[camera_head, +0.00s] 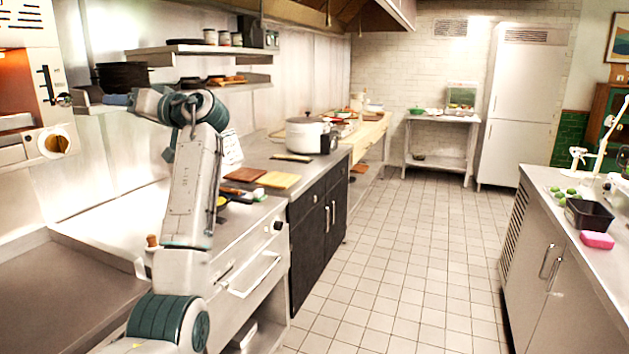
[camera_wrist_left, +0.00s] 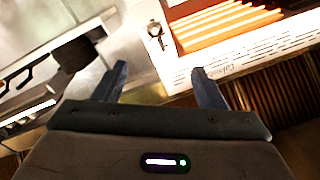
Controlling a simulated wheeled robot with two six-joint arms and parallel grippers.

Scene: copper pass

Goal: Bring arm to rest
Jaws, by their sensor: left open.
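My left arm (camera_head: 193,190) rises from the bottom left of the head view and bends at the top, in front of the steel counter and wall. My left gripper shows clearly in the left wrist view (camera_wrist_left: 162,80), with its two dark fingers spread apart and nothing between them. In the head view its fingers are hard to make out near the bent top of the arm. My right gripper is in neither view.
A steel counter with cutting boards (camera_head: 278,180) and a white pot (camera_head: 304,133) runs along the left. A wall shelf (camera_head: 200,50) hangs behind my arm. The tiled floor (camera_head: 400,260) is clear. A counter with a black bin (camera_head: 588,214) stands right.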

